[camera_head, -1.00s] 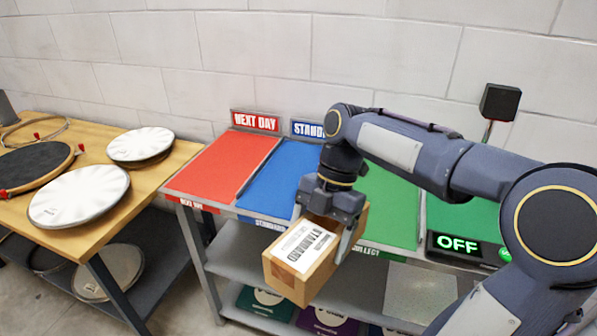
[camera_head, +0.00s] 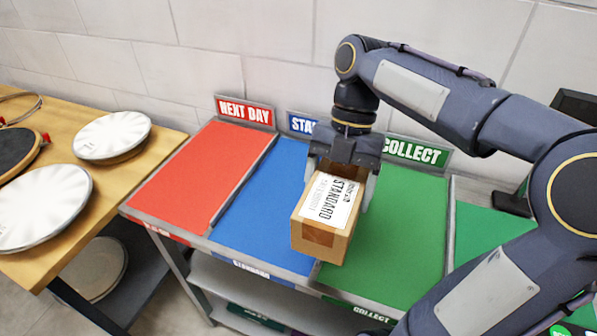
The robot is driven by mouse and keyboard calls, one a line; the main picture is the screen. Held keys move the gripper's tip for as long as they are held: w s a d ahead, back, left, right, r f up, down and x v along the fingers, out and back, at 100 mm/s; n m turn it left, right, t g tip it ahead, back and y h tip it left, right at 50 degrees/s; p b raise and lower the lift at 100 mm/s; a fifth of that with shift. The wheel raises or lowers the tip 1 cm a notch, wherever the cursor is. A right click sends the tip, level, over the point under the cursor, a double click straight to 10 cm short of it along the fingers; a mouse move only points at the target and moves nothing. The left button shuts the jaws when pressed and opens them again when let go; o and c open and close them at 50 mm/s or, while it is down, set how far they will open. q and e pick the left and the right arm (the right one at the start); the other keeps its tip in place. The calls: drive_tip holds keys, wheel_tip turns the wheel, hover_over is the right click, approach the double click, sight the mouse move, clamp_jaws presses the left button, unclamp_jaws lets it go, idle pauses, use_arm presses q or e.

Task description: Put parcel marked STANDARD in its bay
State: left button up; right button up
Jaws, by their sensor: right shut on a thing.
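The parcel (camera_head: 324,217) is a brown box with a white label reading STANDARD on top. My right gripper (camera_head: 341,178) is shut on it, one finger on each side. In the picture the parcel overlaps the line between the blue bay (camera_head: 267,205) and the green COLLECT bay (camera_head: 402,231); it looks held above the surface, but the exact height is unclear. The blue bay carries a STANDARD front label (camera_head: 256,270); its back sign (camera_head: 301,123) is partly hidden by my right gripper. My left gripper is out of view.
A red NEXT DAY bay (camera_head: 200,175) lies left of the blue one, with a raised grey divider (camera_head: 243,182) between them. A wooden bench (camera_head: 98,189) with drumheads (camera_head: 112,135) stands at left. Blue and red bay surfaces are empty.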

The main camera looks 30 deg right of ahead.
drive_tip(key=shift+w+d, duration=0.1)
drive_tip(key=shift+w, duration=0.25)
drive_tip(key=w+d+f+p, duration=0.1)
drive_tip(key=w+f, duration=0.2)
drive_tip(key=w, duration=0.1)
drive_tip(key=w+d+f+p, duration=0.1)
drive_tip(key=w+f, duration=0.2)
drive_tip(key=w, duration=0.1)
drive_tip(key=w+d+f, duration=0.1)
drive_tip(key=w+f, duration=0.2)
drive_tip(key=w, duration=0.2)
drive_tip(key=shift+f+p, duration=0.2)
drive_tip(key=shift+p, duration=0.2)
drive_tip(key=shift+w+f, duration=0.15)
drive_tip(key=shift+f, duration=1.5)
drive_tip(key=o, duration=1.8)
drive_tip(key=shift+f, duration=0.15)
drive_tip(key=shift+c, duration=0.2)
